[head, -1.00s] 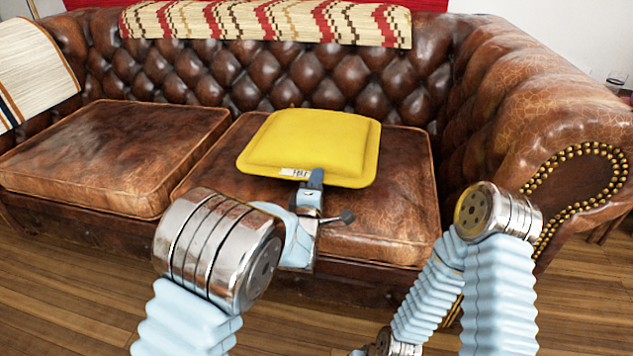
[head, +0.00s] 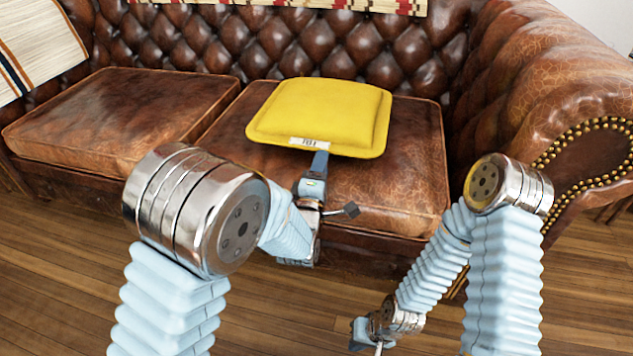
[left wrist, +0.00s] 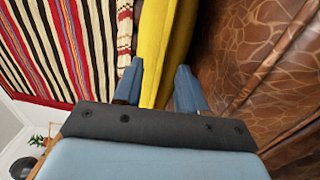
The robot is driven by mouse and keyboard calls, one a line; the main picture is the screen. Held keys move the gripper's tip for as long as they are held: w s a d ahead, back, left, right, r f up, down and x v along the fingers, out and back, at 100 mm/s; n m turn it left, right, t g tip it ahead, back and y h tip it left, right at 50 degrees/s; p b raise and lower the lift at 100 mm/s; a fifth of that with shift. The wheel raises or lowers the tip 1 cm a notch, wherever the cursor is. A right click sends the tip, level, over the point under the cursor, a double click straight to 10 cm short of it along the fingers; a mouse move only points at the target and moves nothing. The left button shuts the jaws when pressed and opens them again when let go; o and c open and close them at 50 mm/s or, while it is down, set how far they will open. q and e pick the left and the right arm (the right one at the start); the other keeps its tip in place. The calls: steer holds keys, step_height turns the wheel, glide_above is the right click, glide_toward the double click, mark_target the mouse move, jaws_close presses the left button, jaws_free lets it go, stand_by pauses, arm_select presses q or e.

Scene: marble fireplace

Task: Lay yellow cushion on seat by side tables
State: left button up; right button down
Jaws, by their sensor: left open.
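The yellow cushion (head: 320,115) lies on the right-hand seat of the brown leather sofa (head: 415,170), with a white label on its front edge. It also shows in the left wrist view (left wrist: 155,45), its edge in line with the gap between the fingers. My left gripper (head: 319,160) is open at the cushion's front edge, by the label; whether a finger touches it I cannot tell. Its two blue fingers show in the left wrist view (left wrist: 158,85). My right gripper (head: 368,338) is low over the floor, partly cut off by the frame's bottom edge, and its jaws are unclear.
The left-hand seat (head: 120,120) is bare. A studded armrest (head: 575,105) rises right of the cushion, and the tufted backrest (head: 290,50) stands behind it. A striped throw (head: 35,40) hangs at the left. Wooden floor (head: 60,270) lies in front.

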arm_select(q)
steer(key=v, duration=0.5)
steer(key=shift+s+a, duration=0.1)
steer(key=shift+s, duration=0.3)
